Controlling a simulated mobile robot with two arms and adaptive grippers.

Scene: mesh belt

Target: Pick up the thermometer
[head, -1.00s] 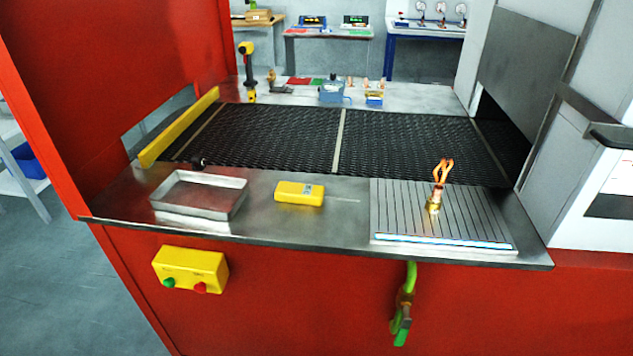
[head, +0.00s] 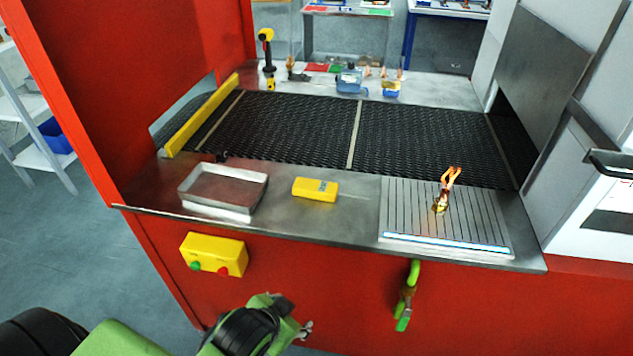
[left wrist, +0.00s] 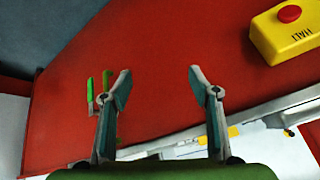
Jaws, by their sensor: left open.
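The thermometer appears to be the yellow handheld block with a small grey display (head: 315,189), lying flat on the steel front ledge between the metal tray and the grooved plate. My left gripper (head: 304,330) is low in front of the red panel, below the ledge and apart from the thermometer. In the left wrist view its two fingers (left wrist: 160,74) are spread with nothing between them. My right gripper is not in view.
A shallow metal tray (head: 222,207) lies left of the thermometer. A grooved plate (head: 410,215) with a brass burner-like piece (head: 441,205) lies right. A yellow button box (head: 213,254) and a green-handled valve (head: 404,310) stick out from the red front. The black mesh belt (head: 290,130) runs behind.

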